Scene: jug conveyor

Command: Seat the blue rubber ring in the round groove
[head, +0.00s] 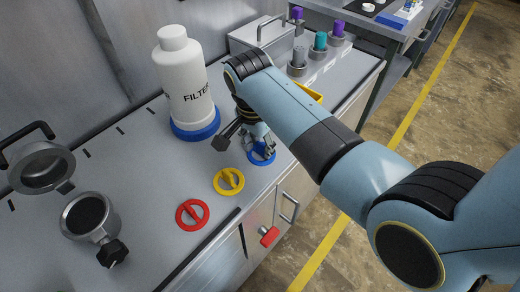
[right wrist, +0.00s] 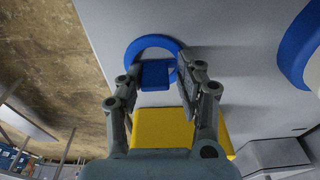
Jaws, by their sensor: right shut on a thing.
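The blue rubber ring (head: 262,157) lies at the bench's front edge, right of the yellow ring. My right gripper (head: 256,138) is over it, pointing down. In the right wrist view, the blue ring (right wrist: 133,51) has a raised blue grip block (right wrist: 155,74). The fingers of my right gripper (right wrist: 160,80) stand on both sides of this block and are shut on it. I cannot tell whether the ring touches the bench. A round metal housing (head: 70,220) with a dark inside stands at left; its groove is too small to make out. My left gripper is out of view.
A yellow ring (head: 218,181) and a red ring (head: 182,222) lie along the front edge. A white filter bottle (head: 190,85) on a blue base stands behind. A raised round lid (head: 40,165) is at far left. Capped vials (head: 320,48) stand at back right.

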